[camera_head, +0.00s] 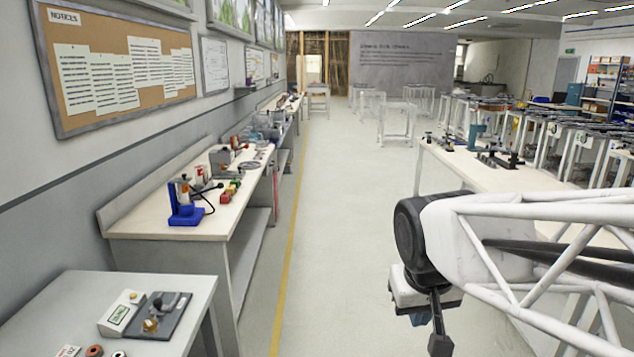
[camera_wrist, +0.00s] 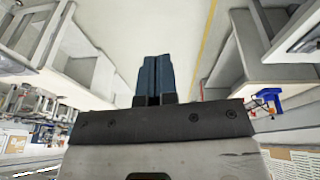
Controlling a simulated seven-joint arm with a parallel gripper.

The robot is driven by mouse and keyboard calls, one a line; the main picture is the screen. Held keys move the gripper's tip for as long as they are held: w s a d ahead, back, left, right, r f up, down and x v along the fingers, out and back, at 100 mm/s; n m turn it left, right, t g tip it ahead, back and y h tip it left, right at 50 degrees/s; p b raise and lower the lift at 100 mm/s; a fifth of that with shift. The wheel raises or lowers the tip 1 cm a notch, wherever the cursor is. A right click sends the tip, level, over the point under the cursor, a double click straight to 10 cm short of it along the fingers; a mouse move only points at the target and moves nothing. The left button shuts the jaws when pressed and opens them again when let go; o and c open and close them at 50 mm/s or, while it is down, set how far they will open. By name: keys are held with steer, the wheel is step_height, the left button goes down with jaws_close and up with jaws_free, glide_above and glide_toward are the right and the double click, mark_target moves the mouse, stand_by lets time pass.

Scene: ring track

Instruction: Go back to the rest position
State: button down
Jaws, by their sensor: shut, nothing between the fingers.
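My gripper (camera_head: 439,343) hangs at the lower right of the head view, below the dark round wrist joint of my arm, with its fingers pointing down. It is over the pale floor, left of the right-hand bench and apart from it. In the wrist view my gripper (camera_wrist: 155,60) shows as two dark blue-grey fingers side by side, touching. It is shut, with nothing between the fingers and only floor beyond them. No rest position is marked in either view.
A small table (camera_head: 185,290) with a device on it stands at front left. Behind it runs a long workbench (camera_head: 150,226) with a blue tool stand (camera_head: 186,212). A right-hand bench (camera_head: 480,172) stands behind my arm. The aisle floor (camera_head: 335,220) is clear.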

steer(key=s+d+f+m, duration=0.1)
steer(key=s+d+f, duration=0.1)
steer(key=s, duration=0.7)
steer(key=shift+d+f, duration=0.3)
steer(key=shift+f, duration=0.3)
stand_by(0.4)
